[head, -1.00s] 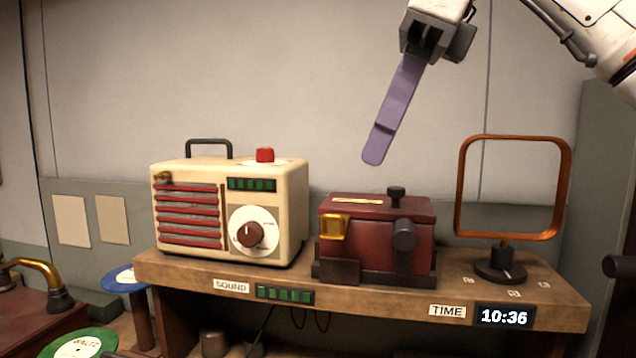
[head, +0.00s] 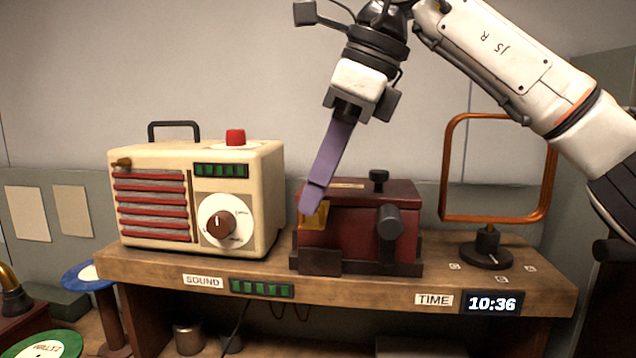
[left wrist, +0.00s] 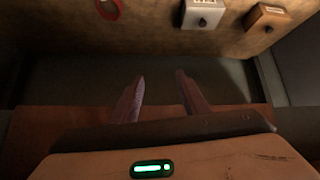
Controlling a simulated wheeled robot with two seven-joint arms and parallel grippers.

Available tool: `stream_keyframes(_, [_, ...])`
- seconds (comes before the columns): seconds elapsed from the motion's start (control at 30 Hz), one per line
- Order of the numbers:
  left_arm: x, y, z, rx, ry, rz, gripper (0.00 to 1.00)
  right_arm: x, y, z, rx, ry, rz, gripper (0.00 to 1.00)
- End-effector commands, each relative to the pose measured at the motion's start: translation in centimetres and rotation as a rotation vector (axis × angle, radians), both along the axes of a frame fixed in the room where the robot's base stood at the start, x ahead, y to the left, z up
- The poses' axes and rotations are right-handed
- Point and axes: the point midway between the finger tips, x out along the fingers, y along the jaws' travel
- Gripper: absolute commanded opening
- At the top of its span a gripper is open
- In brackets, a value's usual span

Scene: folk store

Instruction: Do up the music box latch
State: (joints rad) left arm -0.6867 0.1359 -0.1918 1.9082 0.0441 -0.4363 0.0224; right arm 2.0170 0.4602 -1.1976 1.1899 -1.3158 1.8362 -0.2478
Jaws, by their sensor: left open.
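The dark red music box (head: 350,228) stands on the wooden shelf in the head view, with a black knob on its top and a dark round knob on its front. Its gold latch (head: 318,217) is at the front left corner. My right gripper (head: 311,208) comes down from above, with its purple fingertips over the latch in the picture and partly hiding it. I cannot tell whether they touch it. The fingers are seen edge-on, so their gap does not show. My left gripper (left wrist: 160,77) is open and empty in the left wrist view.
A cream radio (head: 200,200) stands left of the box. An orange loop frame (head: 447,170) on a black base stands to the right. The shelf (head: 390,290) carries SOUND and TIME labels. Green and blue discs are at lower left.

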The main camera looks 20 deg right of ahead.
Motion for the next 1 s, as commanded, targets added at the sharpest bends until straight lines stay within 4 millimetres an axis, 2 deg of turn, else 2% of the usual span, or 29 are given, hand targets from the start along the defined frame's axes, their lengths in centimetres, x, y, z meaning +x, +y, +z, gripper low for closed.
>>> stream_keyframes(0.27, [0.6, 0.0, 0.4, -0.001, -0.013, 0.000, 0.41, 0.0, 0.0, -0.2, 0.000, 0.000, -0.001, 0.25])
stream_keyframes(0.4, [0.5, 0.0, 0.4, 0.000, -0.012, 0.000, 0.41, 0.0, 0.0, -0.2, 0.000, 0.000, 0.000, 0.01])
stream_keyframes(0.43, [0.5, 0.0, 0.3, 0.000, -0.012, 0.000, 0.41, 0.0, 0.0, -0.2, 0.000, 0.000, 0.000, 0.00])
stream_keyframes(0.77, [0.1, 0.0, -0.5, 0.000, -0.002, 0.001, 0.41, -0.1, 0.1, -0.4, -0.009, -0.021, 0.000, 0.00])
stream_keyframes(1.0, [0.0, 0.1, -2.8, 0.001, 0.000, 0.001, 0.41, -0.5, 0.3, -1.5, -0.055, -0.125, 0.002, 0.00])
